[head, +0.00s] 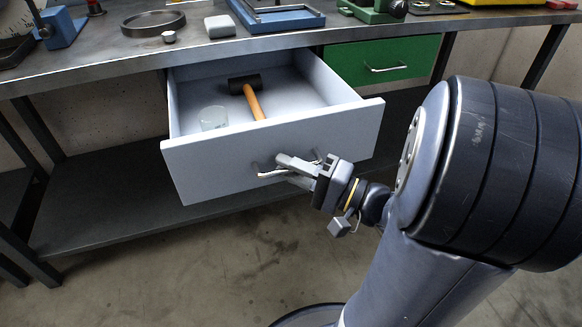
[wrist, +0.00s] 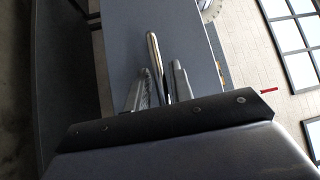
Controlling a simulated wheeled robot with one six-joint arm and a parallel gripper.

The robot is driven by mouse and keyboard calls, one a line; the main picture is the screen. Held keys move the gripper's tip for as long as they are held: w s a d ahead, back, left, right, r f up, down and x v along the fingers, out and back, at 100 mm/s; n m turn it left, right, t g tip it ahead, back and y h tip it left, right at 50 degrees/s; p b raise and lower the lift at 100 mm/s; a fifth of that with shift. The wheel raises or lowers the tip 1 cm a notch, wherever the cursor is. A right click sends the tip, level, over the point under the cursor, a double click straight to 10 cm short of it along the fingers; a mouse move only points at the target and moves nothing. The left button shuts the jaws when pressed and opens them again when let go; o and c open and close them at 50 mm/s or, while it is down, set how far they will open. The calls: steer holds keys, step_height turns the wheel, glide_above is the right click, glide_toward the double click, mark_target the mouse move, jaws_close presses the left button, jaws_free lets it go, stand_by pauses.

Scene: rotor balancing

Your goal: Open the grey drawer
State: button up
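The grey drawer (head: 200,163) under the workbench is pulled well out, and its inside shows in the head view. Its front panel also shows in the wrist view (wrist: 125,45). A metal bar handle (wrist: 154,50) is on the panel; in the head view its left end (head: 263,174) shows beside my gripper. My gripper (head: 287,168) is at the handle, with one finger on each side of the bar. In the wrist view the fingers (wrist: 162,72) stand apart, with some gap beside the bar, so the gripper looks open around it. Finger contact is hard to make out.
A mallet (head: 253,100) and a clear glass (head: 213,118) lie in the drawer. A shut green drawer (head: 382,62) is to its right. The benchtop (head: 95,68) carries a metal ring (head: 153,23), a blue tray (head: 285,20) and other tools. The floor in front is clear.

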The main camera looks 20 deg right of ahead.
steer(key=shift+o, duration=0.9)
steer(key=p+v, duration=0.1)
steer(key=v, duration=0.9)
steer(key=shift+s+d, duration=0.3)
steer(key=shift+b+x, duration=0.5)
steer(key=shift+x, duration=4.95)
steer(key=shift+a, duration=0.1)
